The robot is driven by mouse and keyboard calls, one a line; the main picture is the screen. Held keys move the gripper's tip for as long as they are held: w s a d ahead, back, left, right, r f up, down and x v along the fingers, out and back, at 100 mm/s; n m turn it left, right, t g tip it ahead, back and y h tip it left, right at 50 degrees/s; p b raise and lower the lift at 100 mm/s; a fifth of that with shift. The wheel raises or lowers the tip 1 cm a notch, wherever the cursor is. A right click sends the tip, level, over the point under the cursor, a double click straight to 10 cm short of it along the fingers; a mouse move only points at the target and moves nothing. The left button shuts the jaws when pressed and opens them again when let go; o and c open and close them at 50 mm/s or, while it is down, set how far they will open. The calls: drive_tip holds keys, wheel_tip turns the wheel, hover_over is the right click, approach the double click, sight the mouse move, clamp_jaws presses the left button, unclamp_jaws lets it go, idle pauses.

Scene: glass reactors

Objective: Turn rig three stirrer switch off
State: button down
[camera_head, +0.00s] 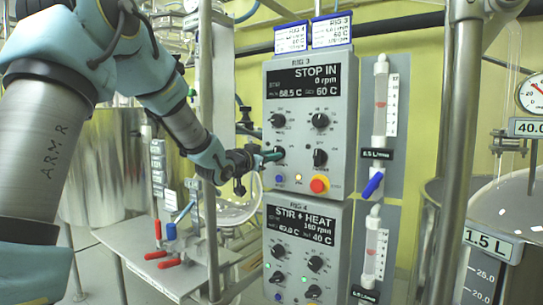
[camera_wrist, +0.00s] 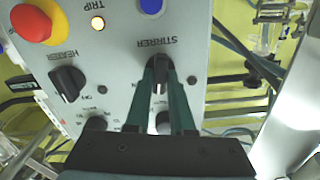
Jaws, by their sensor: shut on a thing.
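The rig 3 panel (camera_head: 340,125) is a grey box. Its display (camera_head: 304,80) reads "STOP IN", 0 rpm and 60 C. The stirrer switch (camera_wrist: 160,78) is a black knob beside the label "STIRRER" in the wrist view, which shows the panel upside down. My gripper (camera_head: 272,157) reaches the panel's left side from the left. In the wrist view my gripper's green fingers (camera_wrist: 160,70) stand on both sides of the stirrer knob and are shut on it. In the head view the fingers mostly hide this knob.
The heater knob (camera_head: 320,157) and a red-and-yellow button (camera_head: 319,184) sit close right of my gripper. The rig 4 panel (camera_head: 305,245) is directly below. A flowmeter (camera_head: 381,100) is at right. A metal post (camera_head: 207,90) stands near my wrist.

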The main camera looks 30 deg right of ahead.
drive_tip(key=shift+n, duration=1.1)
drive_tip(key=c, duration=0.8)
unclamp_jaws()
drive_tip(key=b+v, duration=0.2)
drive_tip(key=v, duration=0.8)
drive_tip(key=shift+s+a, duration=0.15)
drive_tip(key=shift+a, duration=0.25)
